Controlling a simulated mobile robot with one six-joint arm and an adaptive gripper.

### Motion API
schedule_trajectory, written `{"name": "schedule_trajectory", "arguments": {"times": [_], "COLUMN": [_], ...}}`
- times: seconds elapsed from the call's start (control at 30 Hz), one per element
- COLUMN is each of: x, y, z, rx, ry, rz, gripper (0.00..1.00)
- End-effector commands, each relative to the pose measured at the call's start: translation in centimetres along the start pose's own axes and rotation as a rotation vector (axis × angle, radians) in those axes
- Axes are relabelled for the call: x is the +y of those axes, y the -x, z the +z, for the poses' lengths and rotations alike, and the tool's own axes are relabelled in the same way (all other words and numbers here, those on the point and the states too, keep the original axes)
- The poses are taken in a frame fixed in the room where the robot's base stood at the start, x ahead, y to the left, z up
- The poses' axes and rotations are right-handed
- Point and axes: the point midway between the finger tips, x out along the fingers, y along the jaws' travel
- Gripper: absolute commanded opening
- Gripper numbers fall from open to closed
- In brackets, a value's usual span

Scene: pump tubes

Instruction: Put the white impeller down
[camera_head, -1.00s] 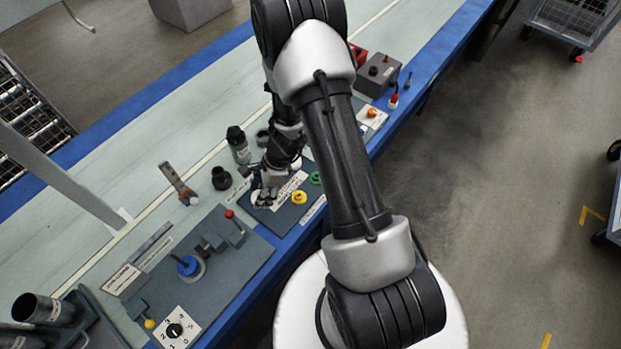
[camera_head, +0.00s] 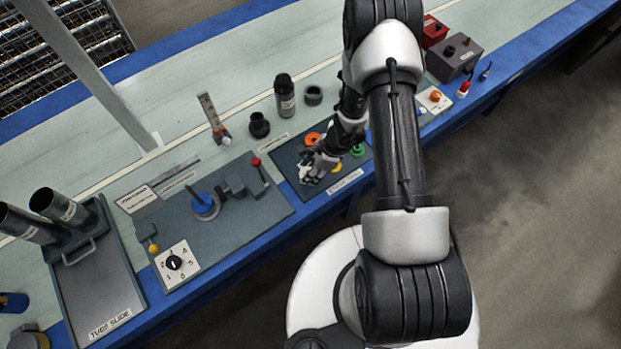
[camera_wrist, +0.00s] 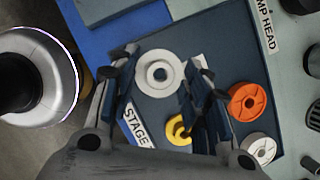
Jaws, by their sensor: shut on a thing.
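In the head view my gripper (camera_head: 315,172) is low at the mat's left part, with the white impeller (camera_head: 306,177) partly hidden by the fingers. I cannot tell whether the impeller touches the mat.
An orange impeller (camera_wrist: 248,102), a yellow one (camera_wrist: 178,130) and a pale one (camera_wrist: 260,149) lie close by. A green one (camera_head: 357,150) lies right of the gripper. The pump fixture plate (camera_head: 225,222) is to the left. Black cylindrical parts (camera_head: 285,95) stand behind.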

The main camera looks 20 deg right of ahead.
Motion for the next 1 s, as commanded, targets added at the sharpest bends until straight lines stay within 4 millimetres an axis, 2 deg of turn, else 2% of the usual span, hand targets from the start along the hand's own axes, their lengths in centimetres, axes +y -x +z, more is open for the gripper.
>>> {"name": "schedule_trajectory", "arguments": {"times": [0.17, 0.4, 0.83, 0.87, 1.0], "x": [0.0, 0.0, 0.0, 0.0, 0.0], "y": [-1.1, -4.3, -4.8, -4.7, -4.6], "z": [-0.5, -1.8, -2.0, -1.9, -1.9], "rx": [0.000, 0.000, 0.000, 0.000, 0.000], "ry": [-0.001, 0.000, 0.001, 0.000, 0.000], "rz": [0.000, 0.000, -0.001, -0.001, 0.000], "gripper": [0.09, 0.09, 0.09, 0.45, 0.54]}}
